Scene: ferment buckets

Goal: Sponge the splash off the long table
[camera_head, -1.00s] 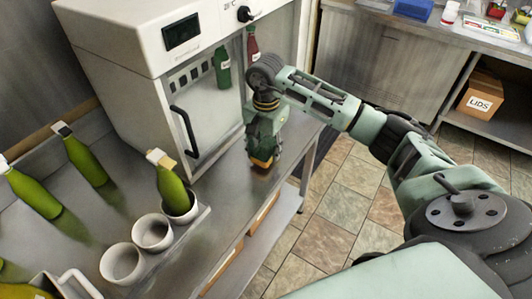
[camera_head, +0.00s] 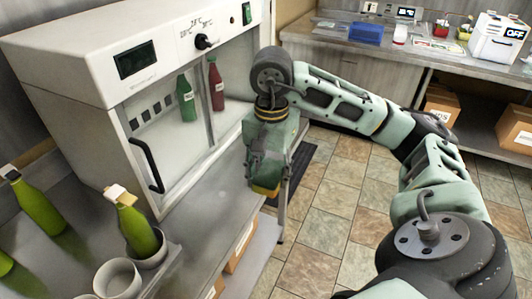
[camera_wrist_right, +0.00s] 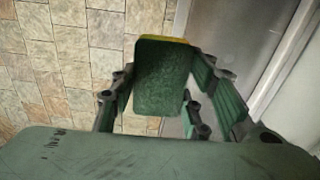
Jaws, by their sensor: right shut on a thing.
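My right gripper (camera_head: 264,178) is shut on a sponge (camera_wrist_right: 162,85), which has a dark green face and a yellow edge. In the head view the sponge's yellow part (camera_head: 265,190) shows below the fingers, at the front edge of the long steel table (camera_head: 202,225). In the wrist view the table (camera_wrist_right: 235,35) lies to the right of the sponge and floor tiles lie to its left. I see no clear splash on the visible table top; the arm and gripper hide part of it. My left gripper is out of view.
A white cabinet (camera_head: 75,95) with a glass front stands at the table's back, with a green bottle (camera_head: 187,98) and a red bottle (camera_head: 216,86) inside. Green bottles (camera_head: 38,207) and pale cups (camera_head: 118,280) stand at left. Tiled floor (camera_head: 335,205) lies in front.

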